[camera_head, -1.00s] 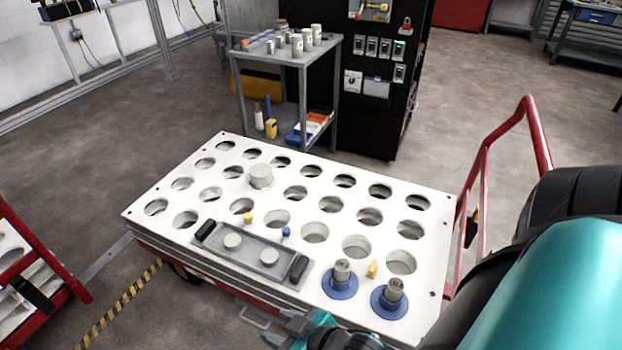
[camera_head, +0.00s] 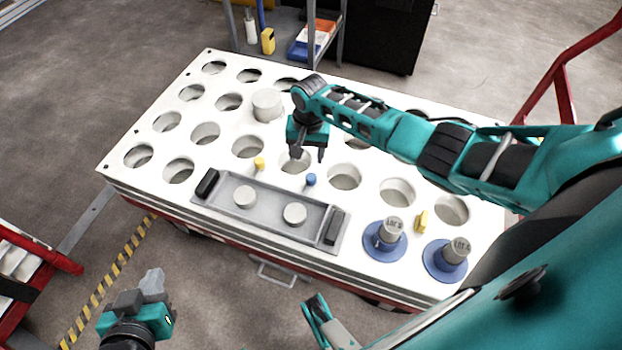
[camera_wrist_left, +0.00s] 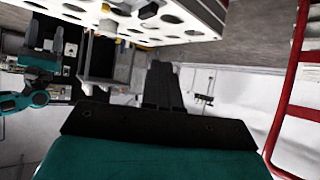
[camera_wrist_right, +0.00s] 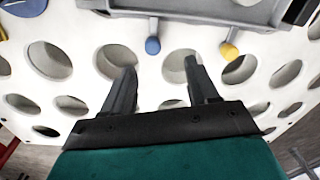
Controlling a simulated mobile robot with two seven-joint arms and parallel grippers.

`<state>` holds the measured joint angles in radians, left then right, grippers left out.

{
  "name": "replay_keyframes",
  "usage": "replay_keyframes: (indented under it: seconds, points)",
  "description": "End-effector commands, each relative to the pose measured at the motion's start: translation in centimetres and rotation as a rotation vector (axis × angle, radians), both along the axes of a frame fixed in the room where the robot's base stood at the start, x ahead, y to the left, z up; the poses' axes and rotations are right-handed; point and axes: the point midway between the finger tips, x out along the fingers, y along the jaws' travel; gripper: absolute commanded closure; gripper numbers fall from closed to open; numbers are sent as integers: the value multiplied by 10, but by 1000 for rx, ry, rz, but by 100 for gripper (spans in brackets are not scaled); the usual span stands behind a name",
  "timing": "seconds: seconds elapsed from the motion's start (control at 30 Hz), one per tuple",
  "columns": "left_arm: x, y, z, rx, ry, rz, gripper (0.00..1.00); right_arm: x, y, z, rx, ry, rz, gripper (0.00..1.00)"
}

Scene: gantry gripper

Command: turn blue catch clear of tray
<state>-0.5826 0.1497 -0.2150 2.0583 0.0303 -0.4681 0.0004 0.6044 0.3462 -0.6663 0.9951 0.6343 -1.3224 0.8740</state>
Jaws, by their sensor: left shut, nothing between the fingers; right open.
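The blue catch (camera_head: 311,180) is a small peg with a round blue head at the far long edge of the grey tray (camera_head: 225,207). In the right wrist view the blue catch (camera_wrist_right: 153,46) shows beyond my fingertips, roughly in line with the gap between them. The tray lies on the white holed cart top and holds two pale round pieces. My right gripper (camera_head: 307,153) is open and empty, pointing down just behind the blue catch and apart from it. My left gripper (camera_head: 152,285) is shut and empty, off the cart's front left; it also shows in the left wrist view (camera_wrist_left: 162,72).
A yellow catch (camera_head: 259,163) stands left of the blue one. A pale cylinder (camera_head: 267,105) stands behind. Two grey cylinders on blue discs (camera_head: 385,240) and a yellow block (camera_head: 421,221) sit at the right. A red handle rail (camera_head: 570,85) rises at the right.

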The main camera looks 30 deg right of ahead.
Motion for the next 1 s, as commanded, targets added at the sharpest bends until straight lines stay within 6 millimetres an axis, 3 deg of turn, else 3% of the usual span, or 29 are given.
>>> replay_keyframes:
  seconds: [0.13, 0.27, 0.73, 1.0]
  points:
    - [-3, 0, -6, 0, 7, -4, 100, 10, -16, 8, -26, 44, -74, 41]
    - [-5, 0, -12, 1, 10, -5, 100, 10, -18, 0, -30, 56, -88, 41]
    - [-7, -1, -70, 2, 25, -7, 100, 11, -17, -94, -27, 52, -85, 41]
    - [1, -9, -64, -22, 13, -10, 100, 10, -18, -116, -28, 51, -84, 41]
